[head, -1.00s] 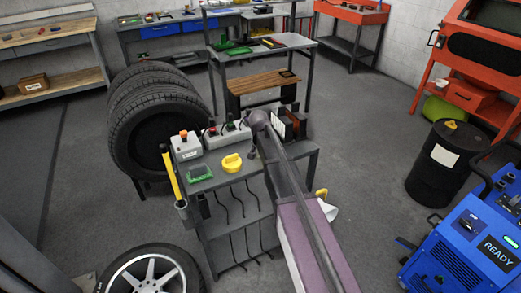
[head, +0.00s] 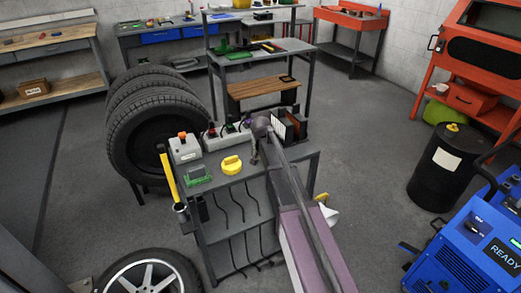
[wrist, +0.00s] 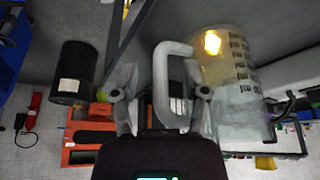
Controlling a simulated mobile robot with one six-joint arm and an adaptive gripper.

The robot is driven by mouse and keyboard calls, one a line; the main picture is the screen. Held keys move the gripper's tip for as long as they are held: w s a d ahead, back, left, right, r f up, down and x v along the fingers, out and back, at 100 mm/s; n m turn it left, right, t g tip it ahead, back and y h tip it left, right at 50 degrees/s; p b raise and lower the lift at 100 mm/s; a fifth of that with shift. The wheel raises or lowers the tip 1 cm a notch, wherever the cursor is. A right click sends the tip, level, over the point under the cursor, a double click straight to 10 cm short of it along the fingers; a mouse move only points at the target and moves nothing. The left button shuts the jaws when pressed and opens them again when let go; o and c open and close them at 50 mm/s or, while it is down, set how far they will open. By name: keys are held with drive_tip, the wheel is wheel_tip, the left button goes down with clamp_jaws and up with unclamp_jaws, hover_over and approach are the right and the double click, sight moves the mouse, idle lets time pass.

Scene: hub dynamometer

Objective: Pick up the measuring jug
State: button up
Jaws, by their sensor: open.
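The measuring jug (wrist: 235,95) is large and translucent, with dark scale marks and a bright yellowish glow, and appears upside down in the wrist view. Its pale handle (wrist: 162,80) shows at its left side. My gripper (wrist: 162,93) is open, with one finger left of the handle and the other between the handle and the jug body. Whether either finger touches it I cannot tell. In the head view my arm covers much of the cart's right end, and I cannot make out the jug for certain there.
The grey cart (head: 225,183) carries a yellow knob-like piece (head: 231,165) and button boxes (head: 185,147). Stacked tyres (head: 150,125) stand to its left. A black drum (head: 440,170) and a blue machine (head: 470,245) stand to the right.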

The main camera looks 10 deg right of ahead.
clamp_jaws()
drive_tip(key=shift+r+p, duration=0.5)
idle(0.4)
drive_tip(key=shift+r+p, duration=1.45)
drive_tip(key=shift+p, duration=0.05)
drive_tip(key=s+d+r+p, duration=0.1)
drive_tip(key=s+d, duration=0.1)
drive_tip(key=s, duration=1.3)
drive_tip(key=shift+s, duration=0.4)
